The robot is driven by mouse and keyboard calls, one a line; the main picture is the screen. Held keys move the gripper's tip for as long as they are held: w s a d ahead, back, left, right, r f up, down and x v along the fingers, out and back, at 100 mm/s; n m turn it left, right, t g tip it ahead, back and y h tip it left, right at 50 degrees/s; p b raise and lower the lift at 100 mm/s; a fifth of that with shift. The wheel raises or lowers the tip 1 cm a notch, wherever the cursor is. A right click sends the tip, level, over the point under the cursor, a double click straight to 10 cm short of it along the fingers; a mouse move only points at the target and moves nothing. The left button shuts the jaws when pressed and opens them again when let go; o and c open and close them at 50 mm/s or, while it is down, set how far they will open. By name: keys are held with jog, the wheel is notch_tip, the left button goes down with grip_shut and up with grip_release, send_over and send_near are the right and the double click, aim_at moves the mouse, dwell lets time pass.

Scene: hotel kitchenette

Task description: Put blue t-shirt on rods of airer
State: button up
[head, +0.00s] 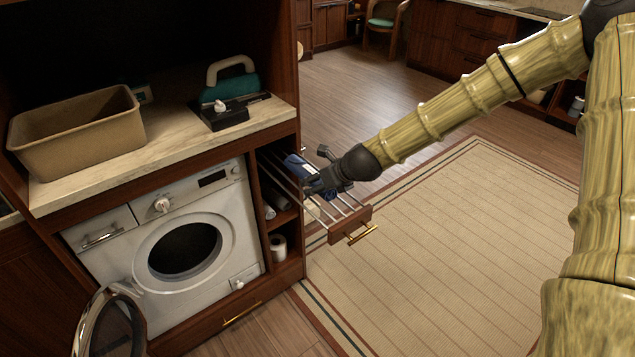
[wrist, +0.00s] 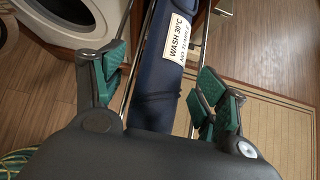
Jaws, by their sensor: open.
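The blue t-shirt (wrist: 160,78) is a dark blue folded cloth with a white label reading "WASH 30°C". It lies lengthwise along the metal rods of the pull-out airer (head: 365,217). In the head view a small part of the blue t-shirt (head: 297,163) shows at the rods, the rest hidden by my gripper (head: 322,172). In the wrist view my gripper (wrist: 160,85) is open, its green-padded fingers apart on either side of the t-shirt.
The washing machine (head: 145,247) has its round door open at the lower left. A tan bin (head: 75,145) and a black device (head: 223,116) stand on the counter (head: 170,150). A paper roll (head: 278,247) sits below the airer. The rug (head: 450,240) is clear.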

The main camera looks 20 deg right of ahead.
jog(key=v, duration=1.1)
jog(key=shift+s+d+r, duration=0.1)
jog(key=shift+s, duration=0.05)
dwell(0.5)
